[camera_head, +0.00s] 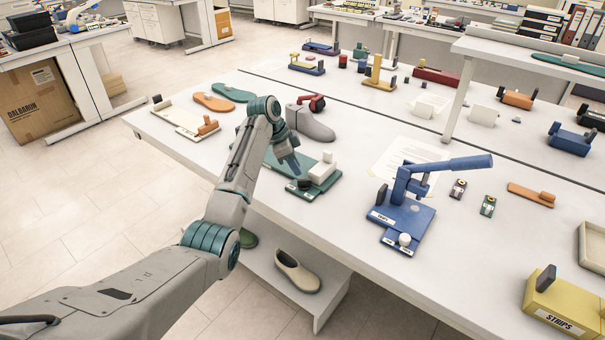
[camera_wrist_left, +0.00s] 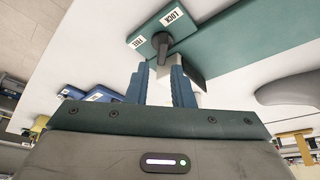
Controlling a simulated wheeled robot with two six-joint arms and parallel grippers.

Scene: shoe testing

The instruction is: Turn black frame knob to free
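The black knob (camera_head: 304,184) sits at the near end of the green frame (camera_head: 327,186) on the table. In the left wrist view the knob (camera_wrist_left: 161,43) stands beside two white labels, LOCK (camera_wrist_left: 172,16) and FREE (camera_wrist_left: 138,42). I cannot tell which label it is set to. My left gripper (camera_head: 293,168) is above and just behind the knob in the head view. Its blue fingers (camera_wrist_left: 160,68) are apart, with the knob just beyond or between their tips; contact is unclear. A white block (camera_head: 323,168) stands on the frame. My right gripper is not in view.
A grey shoe form (camera_head: 312,126) stands behind the frame. A blue press (camera_head: 402,211) with a long lever stands to the right. Paper sheets (camera_head: 405,158) lie behind the press. A tan and white fixture (camera_head: 184,119) and insoles lie to the left.

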